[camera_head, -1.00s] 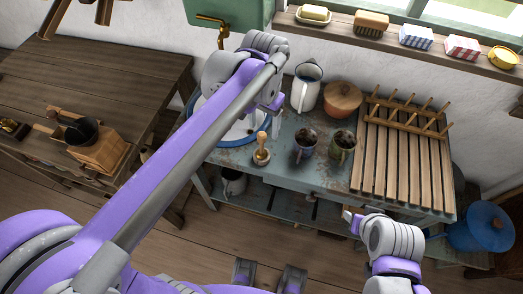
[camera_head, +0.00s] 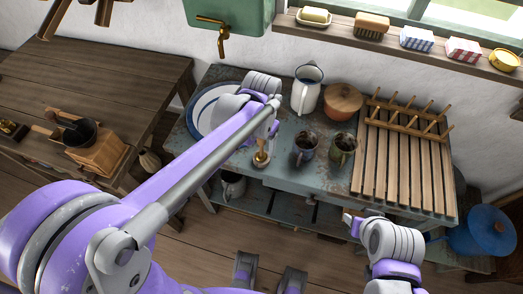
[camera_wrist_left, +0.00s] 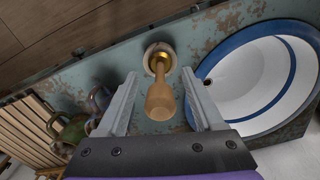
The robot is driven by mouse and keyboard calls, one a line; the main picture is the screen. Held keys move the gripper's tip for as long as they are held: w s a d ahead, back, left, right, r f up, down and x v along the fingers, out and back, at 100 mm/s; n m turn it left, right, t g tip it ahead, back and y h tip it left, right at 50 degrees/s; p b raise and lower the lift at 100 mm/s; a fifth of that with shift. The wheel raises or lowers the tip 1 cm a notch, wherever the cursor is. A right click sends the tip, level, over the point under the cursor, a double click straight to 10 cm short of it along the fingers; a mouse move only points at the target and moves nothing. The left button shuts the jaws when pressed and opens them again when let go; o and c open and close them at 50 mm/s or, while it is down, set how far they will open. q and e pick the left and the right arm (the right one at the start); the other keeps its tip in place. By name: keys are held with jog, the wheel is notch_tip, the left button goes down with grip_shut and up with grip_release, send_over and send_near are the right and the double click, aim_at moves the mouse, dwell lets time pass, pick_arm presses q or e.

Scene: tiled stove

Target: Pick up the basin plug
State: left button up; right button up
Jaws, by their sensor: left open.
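The basin plug (camera_head: 261,158) stands upright on the worn blue-grey washstand, in front of the basin. In the left wrist view the plug (camera_wrist_left: 160,98) shows a turned wooden handle pointing toward the camera, a brass collar and a round base. My left gripper (camera_head: 264,141) is right above and around the plug's top in the head view. In the left wrist view its two fingers (camera_wrist_left: 163,88) are apart, one on each side of the handle, with gaps visible. My right gripper (camera_head: 352,223) is low in front of the washstand, small and partly turned away.
The white, blue-rimmed basin (camera_head: 193,116) is behind and left of the plug. Two mugs (camera_head: 305,147) (camera_head: 342,150) stand close to its right. A white jug (camera_head: 306,93), a lidded pot (camera_head: 342,101) and a slatted wooden rack (camera_head: 402,170) stand farther right.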

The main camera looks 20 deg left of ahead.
pick_arm(q)
jog(key=shift+c, duration=0.3)
grip_shut()
jog(key=shift+r, duration=0.15)
